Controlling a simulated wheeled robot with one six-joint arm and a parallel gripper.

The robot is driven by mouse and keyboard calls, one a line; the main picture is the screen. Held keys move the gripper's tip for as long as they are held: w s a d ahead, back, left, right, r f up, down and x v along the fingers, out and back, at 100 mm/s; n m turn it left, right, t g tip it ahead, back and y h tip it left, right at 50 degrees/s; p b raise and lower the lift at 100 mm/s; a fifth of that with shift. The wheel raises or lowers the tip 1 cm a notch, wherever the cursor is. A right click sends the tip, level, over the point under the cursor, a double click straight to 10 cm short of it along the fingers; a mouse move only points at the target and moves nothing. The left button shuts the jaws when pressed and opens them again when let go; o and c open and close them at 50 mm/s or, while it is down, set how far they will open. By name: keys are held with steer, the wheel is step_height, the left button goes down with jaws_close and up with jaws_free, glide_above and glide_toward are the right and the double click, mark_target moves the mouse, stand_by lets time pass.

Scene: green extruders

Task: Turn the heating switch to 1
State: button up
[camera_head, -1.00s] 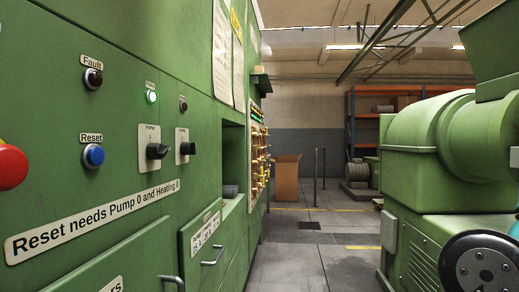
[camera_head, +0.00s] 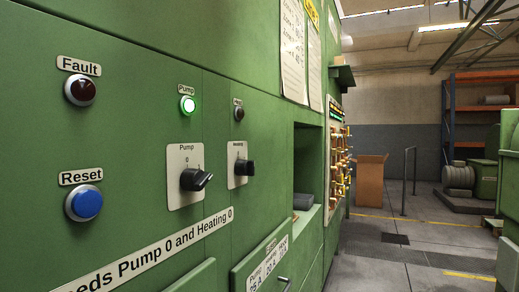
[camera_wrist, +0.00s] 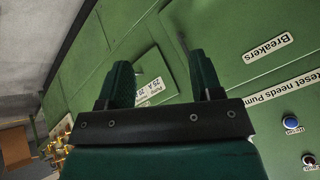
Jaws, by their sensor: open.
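The heating switch (camera_head: 243,167) is a black rotary knob on a pale plate, on the green cabinet front in the head view. Its small label is hard to read, and its knob points toward the right; its exact setting is unclear. The pump switch (camera_head: 196,180), a similar knob marked 0 above, is just left of it. A dark lamp (camera_head: 239,114) is above the heating switch, and a lit green pump lamp (camera_head: 187,105) is above the pump switch. My gripper (camera_wrist: 160,72) is open and empty in the wrist view, before the lower cabinet front; neither switch clearly shows there.
A blue reset button (camera_head: 83,203) and a dark red fault lamp (camera_head: 80,89) are at the left of the panel. The grey floor (camera_head: 400,262) is free to the right of the cabinet.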

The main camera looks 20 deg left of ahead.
steer(key=w+a+r+n+y+p, duration=0.6)
steer(key=w+a+r+p, duration=0.4)
steer(key=w+r, duration=0.3)
steer(key=n+t+y+p, duration=0.2)
steer(key=y+p, duration=0.3)
glide_toward(254, 168)
steer(key=a+p, duration=0.4)
steer(key=a, duration=0.1)
steer(key=a+p, duration=0.2)
steer(key=a, duration=0.1)
steer(key=shift+w+a, duration=0.2)
steer(key=shift+w, duration=0.2)
steer(key=shift+w+a, duration=0.15)
steer(key=shift+a, duration=0.5)
steer(key=shift+f, duration=0.1)
steer(key=c, duration=0.9)
